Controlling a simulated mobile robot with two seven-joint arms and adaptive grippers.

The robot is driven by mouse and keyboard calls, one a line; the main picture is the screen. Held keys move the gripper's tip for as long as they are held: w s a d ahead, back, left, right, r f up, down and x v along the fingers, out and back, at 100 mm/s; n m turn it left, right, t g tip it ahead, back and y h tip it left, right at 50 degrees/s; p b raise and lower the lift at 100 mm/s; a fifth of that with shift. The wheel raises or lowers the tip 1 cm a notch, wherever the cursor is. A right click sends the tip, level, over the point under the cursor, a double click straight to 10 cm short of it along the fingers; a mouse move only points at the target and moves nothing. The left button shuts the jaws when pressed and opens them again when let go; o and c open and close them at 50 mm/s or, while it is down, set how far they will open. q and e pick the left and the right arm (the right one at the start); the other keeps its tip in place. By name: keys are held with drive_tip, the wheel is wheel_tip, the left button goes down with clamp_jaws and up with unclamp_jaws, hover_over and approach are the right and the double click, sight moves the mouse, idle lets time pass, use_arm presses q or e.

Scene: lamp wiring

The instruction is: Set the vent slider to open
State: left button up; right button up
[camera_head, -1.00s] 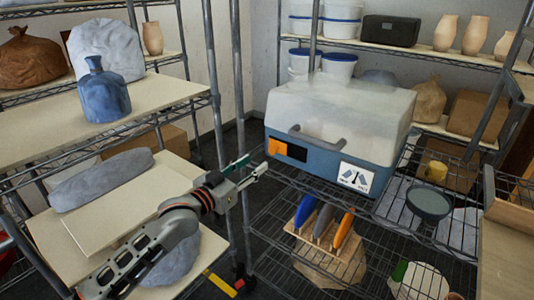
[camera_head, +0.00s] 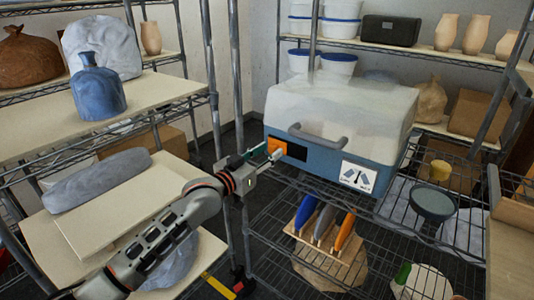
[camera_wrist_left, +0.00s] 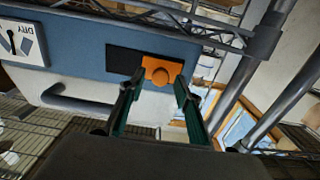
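The vent slider is an orange plate with a round knob (camera_head: 278,145) on the blue front of the box with a cloudy lid (camera_head: 345,105). It sits at the left end of a dark slot (camera_head: 297,151) in the head view. In the left wrist view the orange slider (camera_wrist_left: 161,72) lies between my fingertips, with the dark slot to its left. My left gripper (camera_head: 267,153) is open at the slider, its green-padded fingers on either side of the knob. The left wrist view also shows the gripper (camera_wrist_left: 160,90); contact cannot be told. My right gripper is not in view.
A grey handle (camera_head: 318,138) juts from the box front right of the slider. A white label (camera_head: 357,177) is farther right. A wire-shelf post (camera_head: 238,80) stands close left of my gripper. A rack of coloured tools (camera_head: 325,232) sits below.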

sight(285, 146)
use_arm(q)
clamp_jaws()
drive_tip(key=shift+s+d+r, duration=0.1)
drive_tip(key=shift+s+d, duration=0.05)
drive_tip(key=shift+d, duration=0.05)
drive_tip(key=shift+s+d+r+p, duration=0.2)
drive_tip(key=shift+s+d+p, duration=0.15)
drive_tip(key=shift+d+p, duration=0.2)
drive_tip(key=shift+s+d+r+p, duration=0.15)
drive_tip(key=shift+s+d+p, duration=0.25)
drive_tip(key=shift+p, duration=0.2)
drive_tip(key=shift+s+d+p, duration=0.65)
drive_tip(key=shift+d+p, duration=0.05)
drive_tip(key=shift+d, duration=0.3)
drive_tip(key=shift+s+d+f, duration=0.2)
drive_tip(key=shift+d, duration=0.1)
drive_tip(key=shift+s+d+f, duration=0.1)
drive_tip(key=shift+d+f, duration=0.05)
drive_tip(key=shift+f, duration=0.15)
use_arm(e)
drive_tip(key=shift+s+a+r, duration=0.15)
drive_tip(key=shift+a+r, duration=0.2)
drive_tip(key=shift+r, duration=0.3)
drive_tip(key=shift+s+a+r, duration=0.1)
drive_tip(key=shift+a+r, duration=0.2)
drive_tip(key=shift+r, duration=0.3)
